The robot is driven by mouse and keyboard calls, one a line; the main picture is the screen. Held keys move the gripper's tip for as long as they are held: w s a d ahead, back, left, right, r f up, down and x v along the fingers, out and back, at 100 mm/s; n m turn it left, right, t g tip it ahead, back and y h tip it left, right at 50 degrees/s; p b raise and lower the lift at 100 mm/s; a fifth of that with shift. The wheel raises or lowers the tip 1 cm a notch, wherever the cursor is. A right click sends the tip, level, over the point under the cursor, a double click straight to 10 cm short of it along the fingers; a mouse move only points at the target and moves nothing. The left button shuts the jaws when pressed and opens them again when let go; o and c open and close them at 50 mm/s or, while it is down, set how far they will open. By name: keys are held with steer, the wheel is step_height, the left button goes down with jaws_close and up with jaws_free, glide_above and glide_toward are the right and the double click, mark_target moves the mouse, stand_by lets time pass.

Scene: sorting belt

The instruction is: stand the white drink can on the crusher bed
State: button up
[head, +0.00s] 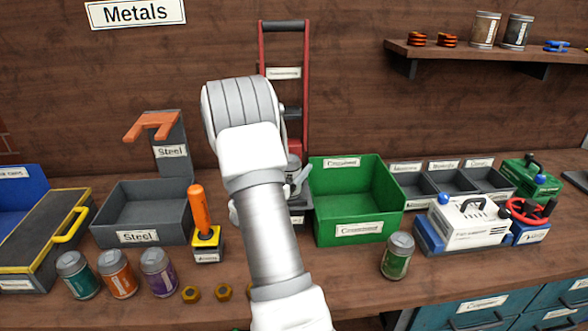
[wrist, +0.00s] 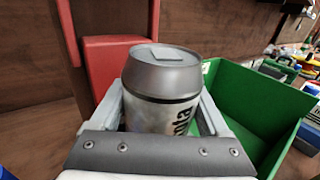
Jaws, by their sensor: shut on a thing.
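The white drink can (wrist: 158,112), with a grey metal top and dark lettering, stands upright between the jaws of my gripper (wrist: 160,106) in the wrist view. My gripper is shut on its sides. The crusher (head: 309,85) has a tall red frame with a dark top bar, behind my arm in the head view. Its red part (wrist: 108,65) is just behind and left of the can in the wrist view. The crusher bed is mostly hidden by my arm and the can. I cannot tell whether the can touches the bed.
A green bin (head: 391,196) stands close right of the crusher, and a grey steel bin (head: 112,215) stands left. An orange-handled tool (head: 201,210) is left of my arm. Several cans (head: 118,275) line the front left; a green can (head: 397,256) is front right.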

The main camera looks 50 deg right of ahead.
steer(key=shift+r, duration=0.1)
steer(key=o, duration=0.9)
steer(key=shift+f, duration=0.2)
steer(key=shift+c, duration=0.2)
steer(key=o, duration=0.3)
